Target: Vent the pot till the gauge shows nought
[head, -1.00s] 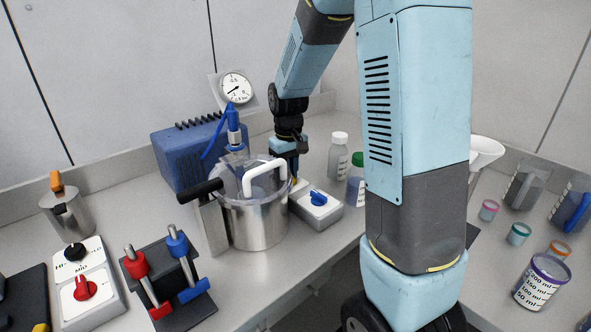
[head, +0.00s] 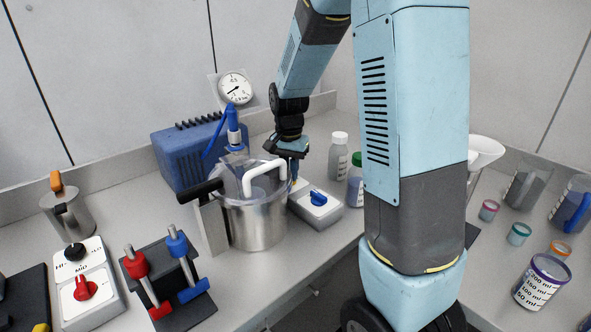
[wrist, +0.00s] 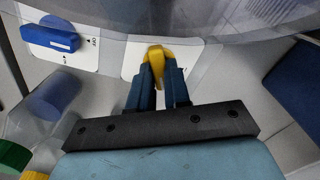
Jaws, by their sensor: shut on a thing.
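The steel pot (head: 256,222) with a clear lid and white handle stands on the bench. Its round gauge (head: 235,88) is on the wall behind. The needle points to the lower left, but the figures are too small to read surely. My gripper (head: 294,176) is low at the pot's right rear side. In the wrist view my gripper (wrist: 159,82) is shut on a small yellow lever (wrist: 156,62), which stands over a white plate (wrist: 135,57) beside the pot's clear rim. The lever's lower end is hidden by the fingers.
A white box with a blue knob (head: 318,197) stands right of the pot, close to my gripper. Bottles (head: 338,158) stand behind it. A blue pump unit (head: 185,155) is behind the pot. A red and blue clamp stand (head: 175,280) is at front left.

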